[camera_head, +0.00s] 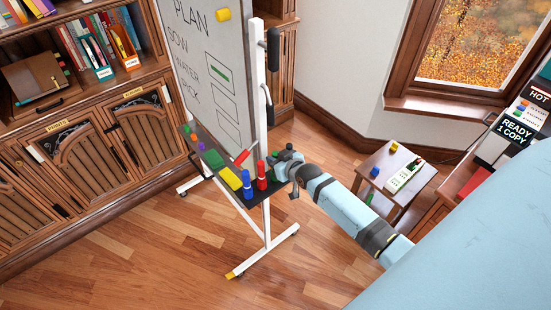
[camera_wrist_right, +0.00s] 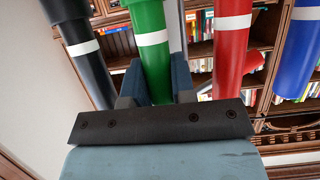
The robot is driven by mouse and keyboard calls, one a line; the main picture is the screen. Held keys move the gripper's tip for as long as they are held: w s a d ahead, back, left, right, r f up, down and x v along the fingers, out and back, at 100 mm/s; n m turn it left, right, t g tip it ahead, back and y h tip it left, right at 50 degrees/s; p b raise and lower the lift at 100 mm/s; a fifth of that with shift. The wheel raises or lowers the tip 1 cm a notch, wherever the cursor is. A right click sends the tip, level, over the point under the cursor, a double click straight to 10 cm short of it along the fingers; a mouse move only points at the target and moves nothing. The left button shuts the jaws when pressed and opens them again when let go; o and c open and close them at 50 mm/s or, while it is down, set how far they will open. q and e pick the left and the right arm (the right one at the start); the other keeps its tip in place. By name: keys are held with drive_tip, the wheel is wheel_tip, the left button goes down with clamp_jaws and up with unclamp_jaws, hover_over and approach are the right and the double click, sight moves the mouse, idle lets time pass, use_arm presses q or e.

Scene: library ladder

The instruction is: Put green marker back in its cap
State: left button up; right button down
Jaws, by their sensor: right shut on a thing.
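The green marker (camera_wrist_right: 150,40) stands between the two fingers of my right gripper (camera_wrist_right: 153,85) in the right wrist view, with a white band around it. The gripper is shut on it. In the head view my right gripper (camera_head: 281,168) is at the right end of the whiteboard tray, and only a little green (camera_head: 275,154) shows beside it. The marker's ends are not clear, so I cannot tell how it sits relative to its cap. My left gripper is not in view.
A black marker (camera_wrist_right: 82,50) stands close on one side of the green one; a red marker (camera_wrist_right: 232,45) and a blue marker (camera_wrist_right: 299,50) stand on the other. The tray also holds a yellow block (camera_head: 229,178). A small side table (camera_head: 408,190) stands right.

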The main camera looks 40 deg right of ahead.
drive_tip(key=shift+f, duration=0.2)
drive_tip(key=c, duration=1)
unclamp_jaws()
drive_tip(key=shift+r, duration=0.1)
drive_tip(key=shift+o, duration=0.2)
drive_tip(key=shift+f+b, duration=0.2)
drive_tip(key=shift+b, duration=0.2)
drive_tip(key=b+v, duration=0.1)
drive_tip(key=v, duration=1.3)
drive_tip(key=s+a+f+n+g+y, duration=0.1)
drive_tip(key=s+a+f, duration=0.3)
drive_tip(key=s+a, duration=0.3)
drive_tip(key=s+a+f+n+g+y, duration=0.1)
drive_tip(key=s+a+f, duration=0.4)
drive_tip(key=a, duration=0.6)
drive_tip(key=shift+s+a+f, duration=0.15)
drive_tip(key=shift+s+a, duration=0.05)
drive_tip(key=shift+s, duration=0.85)
